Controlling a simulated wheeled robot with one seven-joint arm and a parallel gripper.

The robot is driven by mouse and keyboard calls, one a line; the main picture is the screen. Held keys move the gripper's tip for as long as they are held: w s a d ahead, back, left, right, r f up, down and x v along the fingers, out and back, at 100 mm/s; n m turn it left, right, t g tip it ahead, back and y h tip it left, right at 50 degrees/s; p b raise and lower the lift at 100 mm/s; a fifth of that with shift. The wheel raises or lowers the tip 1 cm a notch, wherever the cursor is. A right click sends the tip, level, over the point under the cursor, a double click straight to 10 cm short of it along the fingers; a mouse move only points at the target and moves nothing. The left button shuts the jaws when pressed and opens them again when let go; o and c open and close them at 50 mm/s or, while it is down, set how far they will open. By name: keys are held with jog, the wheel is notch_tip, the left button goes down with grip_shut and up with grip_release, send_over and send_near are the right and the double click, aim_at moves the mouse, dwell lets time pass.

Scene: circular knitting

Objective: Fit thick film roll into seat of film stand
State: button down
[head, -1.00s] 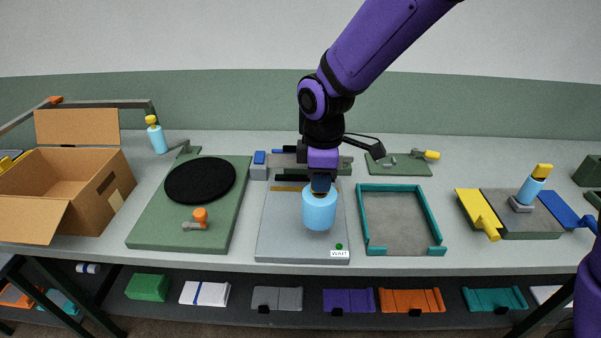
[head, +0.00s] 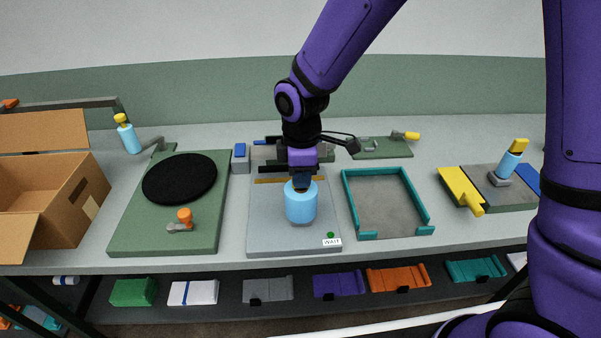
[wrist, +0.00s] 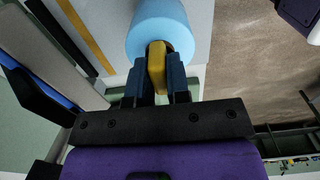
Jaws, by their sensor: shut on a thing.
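My gripper (head: 302,184) is shut on the yellow knob (wrist: 156,68) of a thick light blue roll (head: 301,205). The head view does not clearly show whether the roll touches the board. In the wrist view the roll (wrist: 160,22) is beyond the fingertips. I cannot tell for certain which fixture is the film stand; its seat is not clearly seen. A slimmer blue piece with a yellow top (head: 127,135) leans at the back left beside a grey bracket.
Left are an open cardboard box (head: 50,195) and a green board (head: 125,230) with a black disc. Right are a teal-edged tray (head: 427,212) and a panel with a yellow flap (head: 460,190) and a tilted blue, yellow-topped piece (head: 509,163).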

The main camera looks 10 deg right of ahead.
jog(key=c, duration=1.1)
grip_release()
jog(key=shift+f, duration=0.1)
notch_tip(320, 180, up, 11)
jog(key=s+d+r+m+t, duration=0.1)
jog(key=s+d+r+m, duration=0.3)
jog(key=d, duration=0.3)
jog(key=s+d+r+m+t, duration=0.1)
jog(key=s+d+r+m, duration=0.1)
jog(key=d+r+m, duration=0.35)
jog(key=s+d+r+m+t, duration=0.3)
jog(key=s+d+m, duration=0.5)
jog(key=s+d, duration=0.4)
jog(key=shift+s+r, duration=0.3)
jog(key=shift+r, duration=0.15)
